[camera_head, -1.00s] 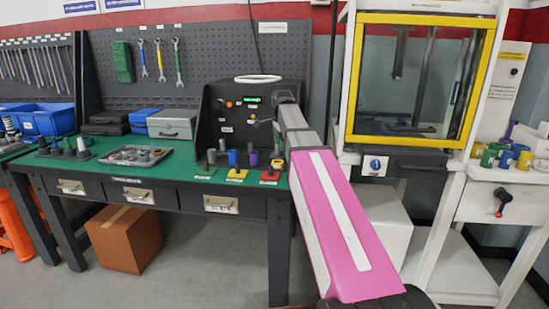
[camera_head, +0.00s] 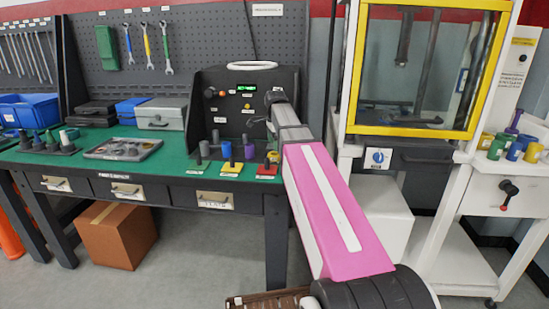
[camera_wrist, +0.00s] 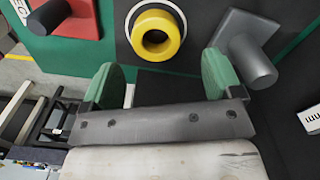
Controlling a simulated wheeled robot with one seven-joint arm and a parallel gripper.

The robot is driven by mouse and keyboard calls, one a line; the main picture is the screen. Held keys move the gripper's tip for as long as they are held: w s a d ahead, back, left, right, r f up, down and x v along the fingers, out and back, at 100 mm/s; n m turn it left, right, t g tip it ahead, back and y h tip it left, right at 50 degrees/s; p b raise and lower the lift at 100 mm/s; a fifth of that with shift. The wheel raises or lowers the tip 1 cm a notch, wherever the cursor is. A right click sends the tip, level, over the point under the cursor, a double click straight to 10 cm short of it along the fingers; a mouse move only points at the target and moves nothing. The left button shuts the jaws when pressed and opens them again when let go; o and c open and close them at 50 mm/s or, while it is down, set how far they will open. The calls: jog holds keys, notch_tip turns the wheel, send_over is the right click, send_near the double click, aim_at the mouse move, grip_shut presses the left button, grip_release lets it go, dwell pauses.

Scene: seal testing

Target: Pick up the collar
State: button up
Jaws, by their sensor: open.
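A yellow ring, which looks like the collar (camera_wrist: 158,35), shows at the top middle of the wrist view, with a pale rim around it and a dark patch behind. I cannot pick it out surely in the head view. My gripper (camera_wrist: 162,78) is open, with nothing between its two green fingertips. The ring appears beyond the fingertips, in the gap between them, and apart from them. In the head view my arm reaches to the dark control box, and the gripper is small and partly hidden there.
A red base with a dark peg (camera_wrist: 50,15) and a grey base with a grey peg (camera_wrist: 250,55) flank the ring. The control box (camera_head: 205,90) stands on the green bench (camera_head: 60,160). A yellow-framed machine (camera_head: 425,130) stands right of my arm.

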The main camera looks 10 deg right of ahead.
jog(key=f, duration=0.5)
jog(key=shift+s+a, duration=0.2)
jog(key=shift+s, duration=0.05)
jog(key=c, duration=1.3)
jog(key=shift+r, duration=0.15)
